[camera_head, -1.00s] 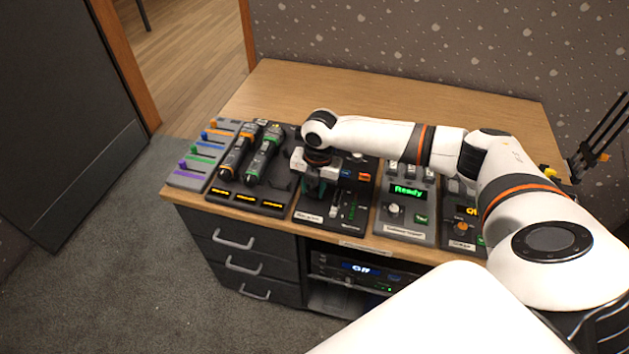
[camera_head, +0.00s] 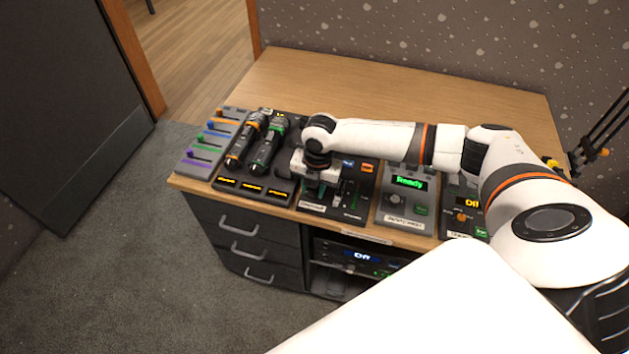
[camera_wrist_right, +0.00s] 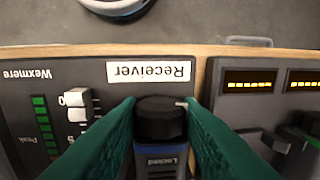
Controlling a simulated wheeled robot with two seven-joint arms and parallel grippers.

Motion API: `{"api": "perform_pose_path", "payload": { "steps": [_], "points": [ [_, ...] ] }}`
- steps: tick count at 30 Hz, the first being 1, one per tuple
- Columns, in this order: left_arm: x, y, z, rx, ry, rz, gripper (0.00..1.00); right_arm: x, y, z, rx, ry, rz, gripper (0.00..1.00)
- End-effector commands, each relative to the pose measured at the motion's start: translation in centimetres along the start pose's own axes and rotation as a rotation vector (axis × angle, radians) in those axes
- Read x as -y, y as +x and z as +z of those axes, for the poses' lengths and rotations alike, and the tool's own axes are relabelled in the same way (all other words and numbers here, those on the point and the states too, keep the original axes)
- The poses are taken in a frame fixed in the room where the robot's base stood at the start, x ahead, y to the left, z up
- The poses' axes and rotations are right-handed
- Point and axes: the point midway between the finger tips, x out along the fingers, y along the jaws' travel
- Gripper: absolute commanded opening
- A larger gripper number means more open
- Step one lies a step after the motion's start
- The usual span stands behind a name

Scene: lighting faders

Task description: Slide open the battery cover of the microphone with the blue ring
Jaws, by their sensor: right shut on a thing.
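My right gripper (camera_head: 317,187) points down over the receiver panel (camera_head: 347,214). In the right wrist view, its green fingers (camera_wrist_right: 160,112) are shut on a dark microphone (camera_wrist_right: 160,122). A black faceted end, a blue band and a "Locked" label show between the fingers. The rest of this microphone is hidden, and I cannot see whether it touches the panel. Its battery cover cannot be made out clearly. My left gripper is not in view.
A microphone with an orange ring (camera_head: 249,138) and one with a green ring (camera_head: 268,145) lie in the charger (camera_head: 225,195) at left. A "Ready" unit (camera_head: 407,206) stands right of the receiver. The table's back (camera_head: 400,90) is clear.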

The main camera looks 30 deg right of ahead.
Motion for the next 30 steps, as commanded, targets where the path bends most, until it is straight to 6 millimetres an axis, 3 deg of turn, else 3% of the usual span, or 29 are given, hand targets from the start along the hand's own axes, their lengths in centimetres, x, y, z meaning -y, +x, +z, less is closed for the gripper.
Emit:
{"api": "perform_pose_path", "payload": {
  "steps": [9,10,14,24,30],
  "points": [
    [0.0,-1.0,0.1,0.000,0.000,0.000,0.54,0.0,-0.1,1.2,0.002,-0.002,-0.001,0.11],
    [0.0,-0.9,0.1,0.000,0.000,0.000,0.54,0.0,0.0,1.2,0.002,-0.001,-0.001,0.35],
    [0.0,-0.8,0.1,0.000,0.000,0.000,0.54,0.0,0.0,1.1,0.001,-0.001,-0.001,0.56],
    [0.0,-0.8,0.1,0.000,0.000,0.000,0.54,0.0,-0.3,1.0,0.000,0.000,-0.001,0.57],
    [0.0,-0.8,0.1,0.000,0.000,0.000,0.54,0.1,-3.2,1.0,-0.003,-0.001,-0.005,0.57]
  ]
}}
